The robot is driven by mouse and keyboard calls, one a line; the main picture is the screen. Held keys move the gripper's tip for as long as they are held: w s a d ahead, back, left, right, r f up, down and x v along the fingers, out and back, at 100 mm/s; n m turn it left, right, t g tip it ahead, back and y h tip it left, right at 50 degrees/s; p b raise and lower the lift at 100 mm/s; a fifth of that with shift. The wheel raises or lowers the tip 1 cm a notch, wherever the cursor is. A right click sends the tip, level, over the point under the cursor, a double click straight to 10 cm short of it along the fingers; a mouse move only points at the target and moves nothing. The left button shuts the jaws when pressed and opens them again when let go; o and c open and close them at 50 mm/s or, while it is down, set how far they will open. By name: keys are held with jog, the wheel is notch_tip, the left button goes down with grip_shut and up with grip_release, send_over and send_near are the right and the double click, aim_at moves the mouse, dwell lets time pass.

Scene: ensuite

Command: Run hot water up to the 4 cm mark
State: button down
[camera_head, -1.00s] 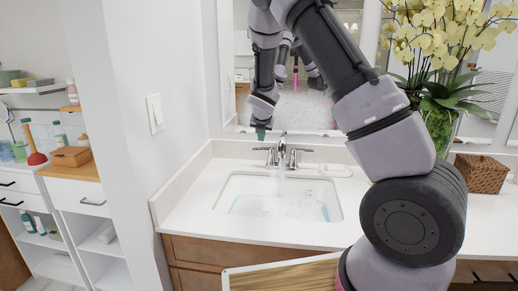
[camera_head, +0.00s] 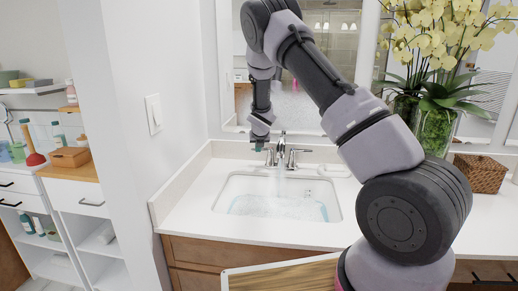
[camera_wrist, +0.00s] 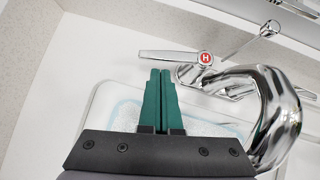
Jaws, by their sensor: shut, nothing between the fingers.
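The white sink basin (camera_head: 236,190) is set in the counter and holds some clear, bluish water (camera_head: 275,208). A faint stream seems to fall from the chrome faucet spout (camera_head: 282,150). The hot handle (camera_head: 268,153) is on the left of the spout. In the wrist view the hot handle (camera_wrist: 165,56) has a red H cap, and its lever points left. My gripper (camera_head: 259,147) is above the hot handle's left end; its green fingers show in the wrist view (camera_wrist: 160,75), shut and empty, with tips close to the lever. Contact cannot be told. I cannot read any level mark.
The cold handle (camera_head: 297,151) is right of the spout. A mirror (camera_head: 310,110) stands behind the faucet. A flower vase (camera_head: 435,130) and a wicker basket (camera_head: 480,173) stand on the right. The counter left of the basin is clear.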

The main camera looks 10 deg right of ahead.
jog(key=shift+w+f, duration=0.1)
jog(key=shift+w, duration=0.4)
jog(key=w+m+h, duration=0.2)
jog(key=m, duration=0.1)
jog(key=shift+a+g, duration=0.2)
jog(key=shift+g, duration=0.2)
jog(key=shift+s+a, duration=0.1)
